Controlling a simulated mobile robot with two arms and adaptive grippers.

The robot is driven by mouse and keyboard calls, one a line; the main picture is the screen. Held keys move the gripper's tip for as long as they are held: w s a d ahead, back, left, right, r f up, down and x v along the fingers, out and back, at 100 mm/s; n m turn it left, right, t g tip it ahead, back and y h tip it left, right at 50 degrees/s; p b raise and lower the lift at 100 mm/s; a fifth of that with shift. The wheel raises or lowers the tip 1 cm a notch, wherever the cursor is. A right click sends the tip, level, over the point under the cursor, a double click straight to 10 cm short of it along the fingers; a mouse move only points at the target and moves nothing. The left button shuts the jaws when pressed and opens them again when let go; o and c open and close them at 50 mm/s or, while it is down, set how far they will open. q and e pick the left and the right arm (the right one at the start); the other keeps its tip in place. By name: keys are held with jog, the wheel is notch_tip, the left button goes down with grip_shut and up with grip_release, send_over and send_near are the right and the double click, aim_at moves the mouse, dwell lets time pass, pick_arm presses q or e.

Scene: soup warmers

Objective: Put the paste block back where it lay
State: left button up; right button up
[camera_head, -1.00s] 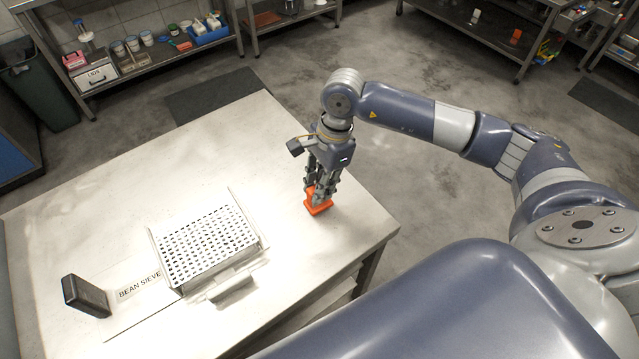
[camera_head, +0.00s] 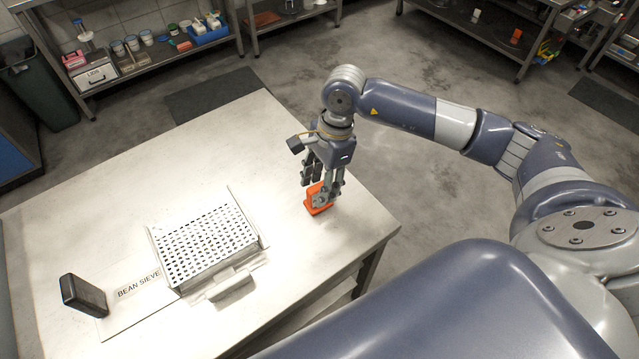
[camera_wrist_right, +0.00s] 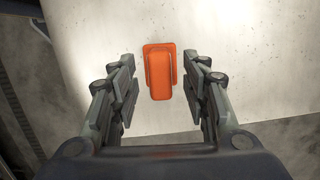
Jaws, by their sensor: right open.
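The paste block is orange-red and rests on the metal table near its right corner, in the head view (camera_head: 318,198). My right gripper (camera_head: 326,196) is directly over it with its fingers spread around it. In the right wrist view the block (camera_wrist_right: 160,72) lies between the two open fingers (camera_wrist_right: 162,92), with a gap on each side, so neither finger touches it there. Part of the block is hidden behind the fingers in the head view. My left gripper is not in view.
A perforated bean sieve (camera_head: 205,245) stands on the table left of the block, with a BEAN SIEVE label (camera_head: 139,284) beside it. A black block (camera_head: 84,295) is at the far left. The table (camera_head: 235,135) is bare behind the sieve.

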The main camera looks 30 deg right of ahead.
jog(key=v, duration=1.1)
jog(key=shift+r, duration=0.2)
